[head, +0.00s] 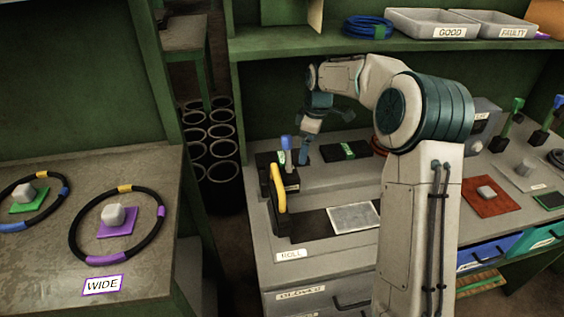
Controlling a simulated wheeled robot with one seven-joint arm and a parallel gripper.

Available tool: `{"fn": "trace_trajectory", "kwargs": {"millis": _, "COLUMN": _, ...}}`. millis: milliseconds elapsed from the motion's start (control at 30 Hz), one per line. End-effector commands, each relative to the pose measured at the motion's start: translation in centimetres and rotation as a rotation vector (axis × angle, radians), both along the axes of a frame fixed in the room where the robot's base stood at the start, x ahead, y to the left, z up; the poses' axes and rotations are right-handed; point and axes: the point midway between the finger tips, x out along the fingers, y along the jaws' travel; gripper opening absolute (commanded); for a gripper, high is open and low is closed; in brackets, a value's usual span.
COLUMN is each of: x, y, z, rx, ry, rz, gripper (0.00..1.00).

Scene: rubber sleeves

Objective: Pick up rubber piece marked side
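I cannot make out a rubber piece with a readable "side" mark. A flat black piece with a green patch (346,151) lies on the grey bench, right of my gripper; any writing on its patch is too small to read. My gripper (303,155) points down at the back left of the bench, beside a black stand (279,205) with a yellow handle and a blue-topped part (286,143). The fingers are small and partly merge with the stand, so their opening and any contact are unclear.
Black rings (72,228) with coloured bands and grey blocks lie on the left table by a "WIDE" label (103,285). A pale grey plate (354,217) lies on the bench near a "ROLL" label (291,254). "GOOD" (437,15) and "FAULTY" (497,18) trays stand on the shelf above.

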Motion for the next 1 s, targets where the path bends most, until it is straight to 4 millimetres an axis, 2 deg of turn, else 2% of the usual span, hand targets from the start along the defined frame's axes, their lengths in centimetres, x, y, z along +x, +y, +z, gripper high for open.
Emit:
{"fn": "trace_trajectory", "kwargs": {"millis": 33, "x": 1.5, "y": 1.5, "z": -0.7, "rx": -0.008, "ry": -0.016, "rz": 0.05, "gripper": 0.98}}
{"fn": "trace_trajectory", "kwargs": {"millis": 100, "x": 3.3, "y": 3.0, "z": -1.1, "rx": -0.025, "ry": -0.044, "rz": 0.108, "gripper": 0.98}}
{"fn": "trace_trajectory", "kwargs": {"millis": 200, "x": 5.2, "y": 4.6, "z": -1.4, "rx": -0.039, "ry": -0.068, "rz": 0.172, "gripper": 0.98}}
{"fn": "trace_trajectory", "kwargs": {"millis": 267, "x": 5.8, "y": 5.2, "z": -1.4, "rx": -0.036, "ry": -0.064, "rz": 0.204, "gripper": 0.98}}
{"fn": "trace_trajectory", "kwargs": {"millis": 467, "x": 5.4, "y": 5.8, "z": -0.8, "rx": -0.003, "ry": 0.005, "rz": 0.28, "gripper": 0.98}}
{"fn": "trace_trajectory", "kwargs": {"millis": 567, "x": 5.2, "y": 6.0, "z": -1.2, "rx": 0.004, "ry": 0.019, "rz": 0.293, "gripper": 0.98}}
{"fn": "trace_trajectory", "kwargs": {"millis": 833, "x": 5.0, "y": 6.1, "z": -4.2, "rx": 0.005, "ry": 0.023, "rz": 0.296, "gripper": 0.98}}
{"fn": "trace_trajectory", "kwargs": {"millis": 1000, "x": 4.9, "y": 6.1, "z": -6.8, "rx": 0.006, "ry": 0.023, "rz": 0.295, "gripper": 0.98}}
